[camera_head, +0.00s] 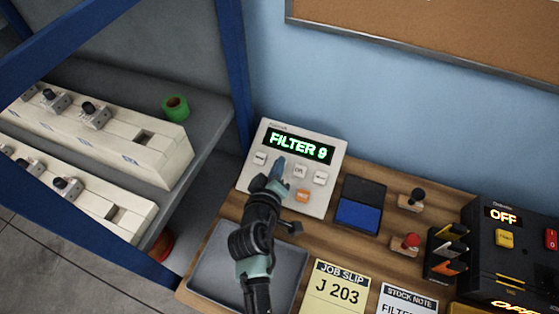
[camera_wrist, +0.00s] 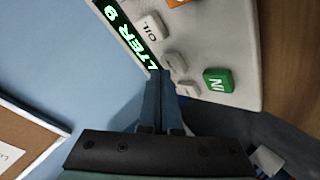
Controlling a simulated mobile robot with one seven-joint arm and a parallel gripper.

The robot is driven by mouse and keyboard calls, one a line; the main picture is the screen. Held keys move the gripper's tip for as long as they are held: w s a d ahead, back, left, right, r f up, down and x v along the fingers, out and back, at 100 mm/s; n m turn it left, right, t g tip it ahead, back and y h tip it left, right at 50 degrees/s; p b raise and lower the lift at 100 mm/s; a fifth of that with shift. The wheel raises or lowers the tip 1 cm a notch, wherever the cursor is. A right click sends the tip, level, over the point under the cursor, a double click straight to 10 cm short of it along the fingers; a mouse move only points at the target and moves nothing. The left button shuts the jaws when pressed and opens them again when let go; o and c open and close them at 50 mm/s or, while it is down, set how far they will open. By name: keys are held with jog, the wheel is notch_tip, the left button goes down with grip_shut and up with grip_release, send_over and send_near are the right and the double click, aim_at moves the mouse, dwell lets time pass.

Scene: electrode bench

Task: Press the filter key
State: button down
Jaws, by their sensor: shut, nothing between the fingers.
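A light grey control panel (camera_head: 325,204) stands on the bench, its black display (camera_head: 299,147) reading "FILTER 9" in green. In the head view it has white keys and an orange key (camera_head: 302,196). My gripper (camera_head: 280,160) is shut and empty, with its blue-grey fingertips just below the display, between a left white key (camera_head: 260,158) and a middle one (camera_head: 299,171). In the wrist view, my fingertips (camera_wrist: 160,74) reach the panel beside small pale keys (camera_wrist: 175,62). An "OIL" key (camera_wrist: 150,26) and a green "IN" key (camera_wrist: 218,80) also show. I cannot tell whether my fingertips touch a key, nor which key is for the filter.
A grey tray (camera_head: 213,264) lies under my arm. An ink pad (camera_head: 359,205), two stamps, a job slip (camera_head: 337,289) and a stock note are to the right. A black device (camera_head: 500,270) reading "OFF" stands at far right. A blue-framed shelf with white units is left.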

jog(key=shift+s+a+r, duration=0.1)
jog(key=shift+r, duration=0.25)
jog(key=r+p, duration=0.1)
jog(key=s+r+p, duration=0.1)
jog(key=r+p, duration=0.2)
jog(key=shift+s+a+r, duration=0.35)
dwell(0.7)
